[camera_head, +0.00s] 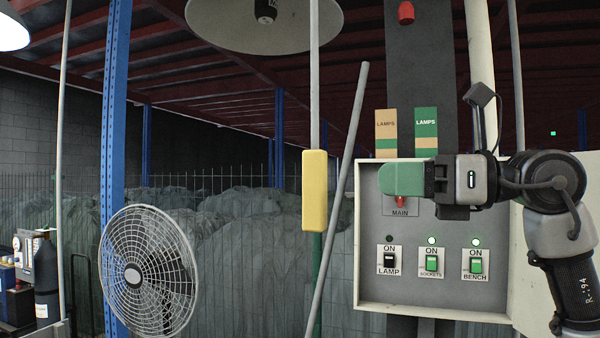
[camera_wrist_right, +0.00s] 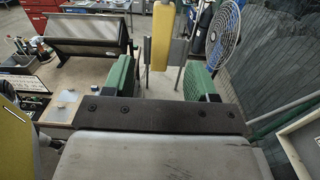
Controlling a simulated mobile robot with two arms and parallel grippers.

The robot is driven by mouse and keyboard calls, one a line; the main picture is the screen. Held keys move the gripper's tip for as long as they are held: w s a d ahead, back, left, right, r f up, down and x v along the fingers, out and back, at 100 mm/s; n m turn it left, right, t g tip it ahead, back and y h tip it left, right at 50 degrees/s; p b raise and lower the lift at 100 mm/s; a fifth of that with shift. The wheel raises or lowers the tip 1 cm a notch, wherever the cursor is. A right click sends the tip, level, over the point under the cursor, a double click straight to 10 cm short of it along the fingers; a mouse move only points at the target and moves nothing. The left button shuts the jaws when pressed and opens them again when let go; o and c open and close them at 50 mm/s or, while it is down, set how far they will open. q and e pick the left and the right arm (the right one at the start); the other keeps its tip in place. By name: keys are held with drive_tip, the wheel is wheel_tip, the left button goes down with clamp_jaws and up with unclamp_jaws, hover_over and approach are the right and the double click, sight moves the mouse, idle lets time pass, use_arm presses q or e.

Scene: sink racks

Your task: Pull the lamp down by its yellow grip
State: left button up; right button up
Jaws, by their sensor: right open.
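The yellow grip (camera_head: 315,190) hangs upright on a thin pale rod (camera_head: 314,90) in the middle of the head view. The rod passes in front of the wide lamp shade (camera_head: 235,28) at the top. My right gripper (camera_head: 385,179) is to the right of the grip, at about its height in the picture, with its green fingers pointing left. It is open and empty. In the right wrist view, the grip (camera_wrist_right: 163,40) is ahead of the gap between my two open fingers (camera_wrist_right: 158,82), apart from them. My left gripper is not in view.
A switch box (camera_head: 435,285) with lamp, sockets and bench switches stands right behind my right gripper, which partly hides the main switch. A slanted grey pole (camera_head: 343,190) stands just right of the grip. A fan (camera_head: 148,270) and blue post (camera_head: 115,120) are left.

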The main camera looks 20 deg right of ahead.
sight(326, 176)
drive_tip(key=p+x, duration=0.4)
drive_tip(key=x, duration=0.6)
drive_tip(key=shift+w+r+p, duration=0.15)
drive_tip(key=shift+p, duration=0.25)
drive_tip(key=shift+w+a, duration=0.3)
drive_tip(key=shift+w, duration=0.05)
clamp_jaws()
drive_tip(key=shift+f, duration=0.25)
